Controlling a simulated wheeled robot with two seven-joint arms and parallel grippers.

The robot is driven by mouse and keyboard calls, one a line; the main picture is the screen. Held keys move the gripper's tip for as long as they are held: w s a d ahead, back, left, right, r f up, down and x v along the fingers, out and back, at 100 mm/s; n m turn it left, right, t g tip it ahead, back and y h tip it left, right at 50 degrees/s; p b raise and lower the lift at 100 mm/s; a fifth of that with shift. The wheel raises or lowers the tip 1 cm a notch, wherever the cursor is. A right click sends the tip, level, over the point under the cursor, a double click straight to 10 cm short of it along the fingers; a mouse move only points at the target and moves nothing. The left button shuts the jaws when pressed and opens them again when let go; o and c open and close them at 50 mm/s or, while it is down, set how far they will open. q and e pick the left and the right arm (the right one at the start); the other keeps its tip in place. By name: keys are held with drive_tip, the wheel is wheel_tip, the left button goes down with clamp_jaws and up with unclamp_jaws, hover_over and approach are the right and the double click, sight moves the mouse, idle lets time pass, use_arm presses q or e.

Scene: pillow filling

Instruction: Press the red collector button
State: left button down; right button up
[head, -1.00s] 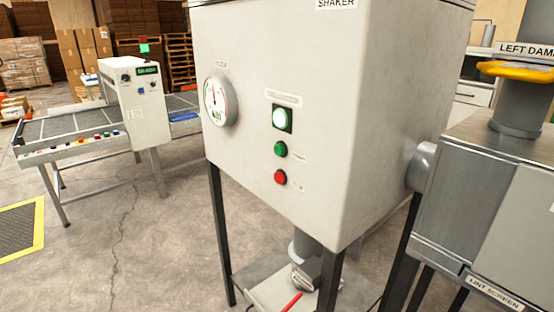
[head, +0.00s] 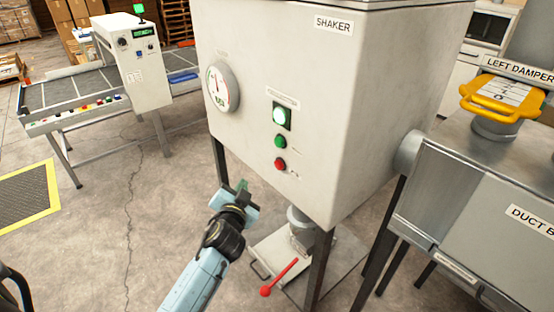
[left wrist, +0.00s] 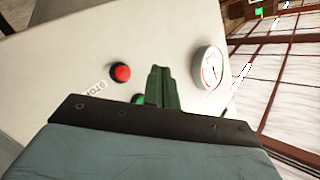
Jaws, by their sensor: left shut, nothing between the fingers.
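The left wrist view shows the red button (left wrist: 120,72) beside a STOP label (left wrist: 96,88), left of the gripper fingers. My left gripper (head: 242,186) is shut and empty, below and left of the red button in the head view and apart from the panel. Its fingers (left wrist: 160,86) partly hide the green button in the left wrist view. My right gripper is not in view.
A round gauge (head: 222,87) sits left of the buttons. A red-handled lever (head: 279,277) is below the cabinet, between its dark legs. A duct box (head: 480,200) with a yellow damper handle (head: 482,105) stands at right.

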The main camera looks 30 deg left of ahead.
sight(279, 165)
use_arm(q)
drive_tip(key=shift+w, duration=0.1)
idle(0.3)
drive_tip(key=w+d+b, duration=0.3)
drive_tip(key=w, duration=0.5)
drive_tip(key=shift+d, duration=0.2)
idle(1.3)
drive_tip(key=shift+b, duration=0.3)
idle(0.3)
drive_tip(key=shift+w+d, duration=0.15)
drive_tip(key=shift+w, duration=0.2)
